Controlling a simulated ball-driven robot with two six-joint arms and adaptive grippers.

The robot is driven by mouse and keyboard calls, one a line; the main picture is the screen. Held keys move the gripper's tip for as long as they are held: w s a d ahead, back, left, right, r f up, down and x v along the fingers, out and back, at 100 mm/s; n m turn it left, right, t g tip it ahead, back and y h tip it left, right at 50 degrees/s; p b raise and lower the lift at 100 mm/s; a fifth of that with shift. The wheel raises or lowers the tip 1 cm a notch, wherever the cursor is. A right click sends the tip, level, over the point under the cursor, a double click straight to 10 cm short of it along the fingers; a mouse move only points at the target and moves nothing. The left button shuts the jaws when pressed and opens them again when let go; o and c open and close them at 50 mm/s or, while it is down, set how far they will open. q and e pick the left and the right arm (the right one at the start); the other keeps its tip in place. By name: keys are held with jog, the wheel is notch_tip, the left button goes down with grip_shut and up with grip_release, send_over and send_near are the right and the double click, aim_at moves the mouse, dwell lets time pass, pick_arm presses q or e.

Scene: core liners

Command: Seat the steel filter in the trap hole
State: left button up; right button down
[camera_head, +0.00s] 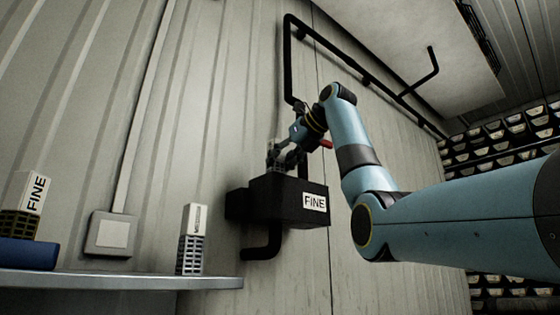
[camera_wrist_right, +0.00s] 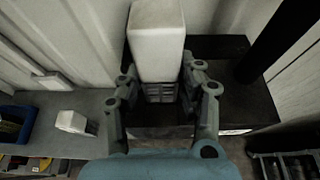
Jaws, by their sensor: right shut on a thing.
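The filter (camera_wrist_right: 157,50) is a pale block with a grey steel-like mesh part (camera_wrist_right: 160,92), held between the fingers of my right gripper (camera_wrist_right: 163,93). In the head view, my right gripper (camera_head: 285,157) is shut on it just above the top of the black trap box (camera_head: 270,203), which carries a FINE label and is fixed to the wall. The box also shows beyond the fingers in the right wrist view (camera_wrist_right: 248,98). The hole is not clearly seen, and I cannot tell whether the filter's lower end is in it. My left gripper is out of view.
Another pale filter (camera_head: 192,238) with grey mesh stands on the shelf (camera_head: 150,281). A FINE-labelled filter (camera_head: 30,197) with brownish mesh sits at the blue tray (camera_head: 28,254). A black pipe (camera_head: 288,60) runs up the wall behind the box. Racks of bins (camera_head: 500,135) stand at right.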

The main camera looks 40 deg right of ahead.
jog(key=shift+f+b, duration=0.9)
jog(key=shift+f, duration=0.2)
jog(key=c, duration=0.8)
grip_release()
jog(key=shift+r, duration=0.1)
notch_tip(320, 180, up, 10)
